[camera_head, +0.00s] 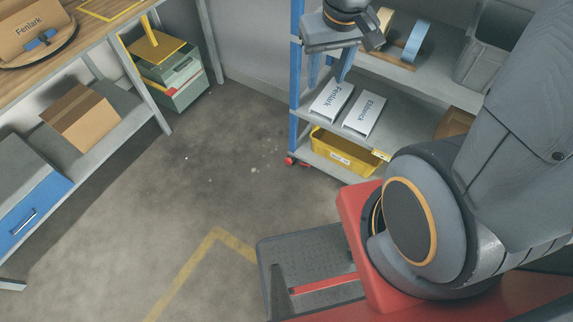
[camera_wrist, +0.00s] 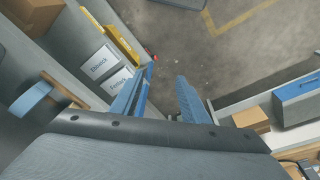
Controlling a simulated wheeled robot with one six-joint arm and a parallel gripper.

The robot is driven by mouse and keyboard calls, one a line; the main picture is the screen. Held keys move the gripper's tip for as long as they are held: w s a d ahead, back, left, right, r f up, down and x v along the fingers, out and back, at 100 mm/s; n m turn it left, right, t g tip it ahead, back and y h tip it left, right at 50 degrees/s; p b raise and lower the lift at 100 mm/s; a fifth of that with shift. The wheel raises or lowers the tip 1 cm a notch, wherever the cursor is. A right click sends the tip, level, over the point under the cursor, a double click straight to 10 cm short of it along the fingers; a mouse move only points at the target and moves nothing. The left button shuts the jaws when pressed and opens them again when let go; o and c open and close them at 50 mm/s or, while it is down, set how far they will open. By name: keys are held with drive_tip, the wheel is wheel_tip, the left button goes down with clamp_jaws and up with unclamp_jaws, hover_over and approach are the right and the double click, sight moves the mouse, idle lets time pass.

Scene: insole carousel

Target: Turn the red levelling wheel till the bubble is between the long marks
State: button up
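I see no red levelling wheel, bubble or long marks in either view. My gripper (camera_head: 330,68) hangs fingers down in front of the shelf rack in the head view. In the wrist view its two blue fingers stand apart with only floor showing between their tips (camera_wrist: 166,74). It is open and empty. A round wooden turntable (camera_head: 66,45) at the top left carries a cardboard box marked Fenlark (camera_head: 25,28) with a blue piece at its front. The picture edge cuts both off.
A green toolbox (camera_head: 175,83) stands beside the left bench (camera_head: 100,28). The floor (camera_head: 215,170) between is clear.

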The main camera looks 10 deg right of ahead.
drive_tip(key=o, duration=0.3)
drive_tip(key=w+f+n+g+h+b, duration=0.1)
drive_tip(key=w+f+n+b, duration=0.1)
drive_tip(key=f+b, duration=0.4)
drive_tip(key=w+d+f+n+g+h+b, duration=0.1)
drive_tip(key=f+b, duration=0.6)
drive_tip(key=f, duration=0.7)
drive_tip(key=w+f+n+g+h+b, duration=0.2)
drive_tip(key=f+b, duration=0.4)
drive_tip(key=f, duration=0.5)
drive_tip(key=shift+w+d+n+g+h, duration=0.15)
drive_tip(key=shift+w+d+n, duration=0.05)
drive_tip(key=shift+w+n, duration=0.3)
drive_tip(key=shift+w+d+n+g+h, duration=0.15)
drive_tip(key=shift+w+n, duration=0.25)
drive_tip(key=shift+w, duration=0.15)
drive_tip(key=shift+o, duration=0.2)
drive_tip(key=n+t+h+b, duration=0.8)
drive_tip(key=n+t+b, duration=0.95)
drive_tip(key=b, duration=2.85)
approach(287, 162)
drive_tip(key=shift+w+d+r+n+g, duration=0.1)
drive_tip(key=shift+w+r+n+g, duration=0.2)
drive_tip(key=shift+n+g, duration=0.3)
drive_tip(key=shift+w+d+r+n+g, duration=0.15)
drive_tip(key=shift+w+r+n+g, duration=0.2)
drive_tip(key=shift+n+g, duration=0.15)
drive_tip(key=shift+b+x, duration=1.3)
drive_tip(key=shift+x, duration=2.5)
drive_tip(key=c, duration=1)
